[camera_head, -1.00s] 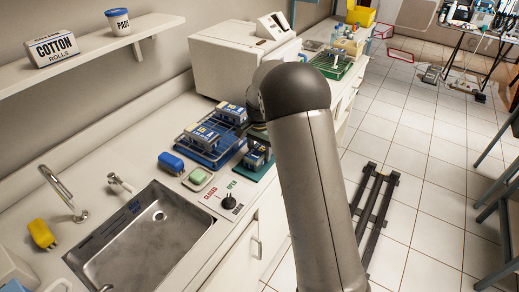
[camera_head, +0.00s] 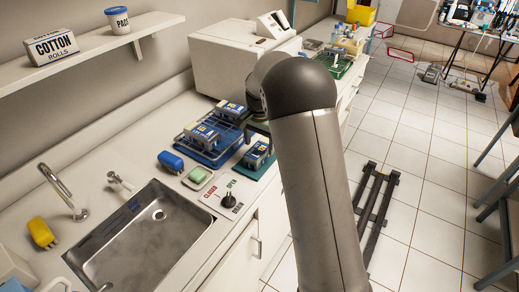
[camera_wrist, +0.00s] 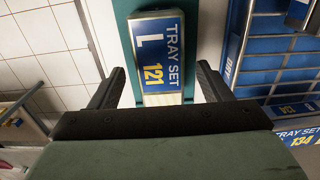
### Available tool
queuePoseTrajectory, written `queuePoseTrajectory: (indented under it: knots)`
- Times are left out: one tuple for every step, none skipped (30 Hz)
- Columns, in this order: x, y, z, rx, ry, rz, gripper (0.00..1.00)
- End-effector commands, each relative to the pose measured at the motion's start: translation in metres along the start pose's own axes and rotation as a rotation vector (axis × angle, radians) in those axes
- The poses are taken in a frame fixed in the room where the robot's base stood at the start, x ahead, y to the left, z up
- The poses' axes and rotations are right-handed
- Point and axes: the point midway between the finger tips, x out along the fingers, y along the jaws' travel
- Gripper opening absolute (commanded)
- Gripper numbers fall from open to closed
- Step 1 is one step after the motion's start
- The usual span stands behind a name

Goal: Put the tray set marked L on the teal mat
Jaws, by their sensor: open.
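The tray set marked L (camera_wrist: 158,55) lies on the teal mat (camera_wrist: 122,18) in the wrist view; its blue label reads "TRAY SET L 121". In the head view a tray set (camera_head: 257,155) sits on the teal mat (camera_head: 261,173) at the counter's front edge, right of the blue rack. My gripper (camera_wrist: 161,70) is open, its two fingers on either side of the L set with gaps showing, and it holds nothing. In the head view my arm hides most of the gripper.
A blue wire rack (camera_head: 213,157) beside the mat holds other tray sets; one reads 134 (camera_wrist: 303,138) in the wrist view. A blue block (camera_head: 171,162), green soap (camera_head: 198,176) and dial switch (camera_head: 229,201) are close by. The sink (camera_head: 150,235) is nearer.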

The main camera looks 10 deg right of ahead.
Motion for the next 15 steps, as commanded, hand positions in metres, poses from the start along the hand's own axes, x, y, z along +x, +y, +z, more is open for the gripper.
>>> queuePoseTrajectory:
  knots:
    - [-0.011,-0.001,-0.001,0.000,0.003,-0.003,0.72]
    - [-0.018,-0.001,-0.001,0.000,0.004,-0.004,0.72]
    - [-0.028,-0.001,-0.001,0.000,0.004,-0.004,0.72]
    - [-0.034,-0.001,0.000,0.000,0.003,-0.003,0.72]
    - [-0.041,-0.001,-0.001,0.000,0.004,-0.004,0.72]
    - [-0.049,-0.001,-0.001,0.000,0.003,-0.003,0.72]
    - [-0.055,-0.001,0.000,0.000,0.003,-0.004,0.72]
    - [-0.060,-0.001,0.000,0.000,0.002,-0.003,0.72]
    - [-0.067,-0.001,0.000,0.000,0.003,-0.003,0.72]
    - [-0.071,-0.001,0.000,0.000,0.001,-0.002,0.72]
    - [-0.075,-0.001,0.000,0.000,0.001,-0.002,0.72]
    - [-0.080,-0.001,0.000,0.000,0.001,-0.002,0.72]
    - [-0.083,-0.001,0.000,0.000,0.001,-0.002,0.72]
    - [-0.085,0.000,0.000,0.000,0.001,-0.002,0.72]
    - [-0.088,0.000,0.000,0.000,0.001,-0.001,0.72]
